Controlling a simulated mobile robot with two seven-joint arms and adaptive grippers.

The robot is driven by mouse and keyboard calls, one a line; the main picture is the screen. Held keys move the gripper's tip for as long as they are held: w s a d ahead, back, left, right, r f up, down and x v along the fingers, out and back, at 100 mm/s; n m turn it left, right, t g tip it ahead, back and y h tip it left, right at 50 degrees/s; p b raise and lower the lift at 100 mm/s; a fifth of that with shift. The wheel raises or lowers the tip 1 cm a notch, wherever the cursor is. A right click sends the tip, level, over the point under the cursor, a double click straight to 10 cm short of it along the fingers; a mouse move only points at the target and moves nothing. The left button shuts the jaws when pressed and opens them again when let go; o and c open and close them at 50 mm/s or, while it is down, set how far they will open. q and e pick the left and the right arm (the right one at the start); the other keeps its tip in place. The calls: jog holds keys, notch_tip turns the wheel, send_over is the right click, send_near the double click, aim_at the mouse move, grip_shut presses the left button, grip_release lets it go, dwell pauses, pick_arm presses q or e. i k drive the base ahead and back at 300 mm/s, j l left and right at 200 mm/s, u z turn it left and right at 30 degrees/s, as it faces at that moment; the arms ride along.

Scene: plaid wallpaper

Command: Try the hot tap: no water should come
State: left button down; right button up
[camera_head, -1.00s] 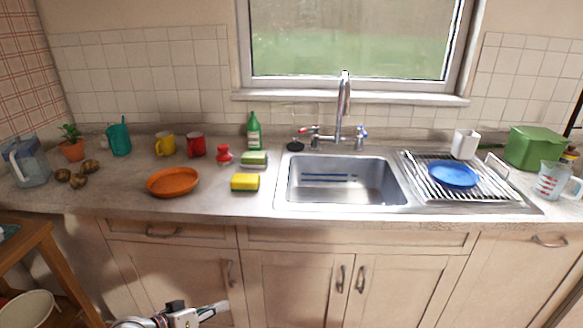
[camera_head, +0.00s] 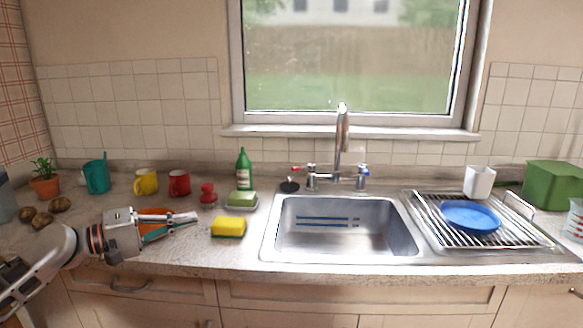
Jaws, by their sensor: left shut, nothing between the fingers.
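The hot tap handle with a red mark (camera_head: 297,169) is on the left of the mixer at the back of the sink. The cold tap handle with a blue mark (camera_head: 363,170) is on the right. The tall chrome spout (camera_head: 341,135) stands between them over the steel sink (camera_head: 345,228). No water shows under the spout. My right gripper is not in view.
Between gripper and tap are a yellow sponge (camera_head: 229,227), a green soap bar (camera_head: 242,199), a red item (camera_head: 208,194) and a green bottle (camera_head: 243,169). A black plug (camera_head: 289,186) lies by the hot tap. A drying rack (camera_head: 517,238) holds a blue plate (camera_head: 469,216).

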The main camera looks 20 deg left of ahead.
aim_at(311, 166)
jog(key=i, duration=1.25)
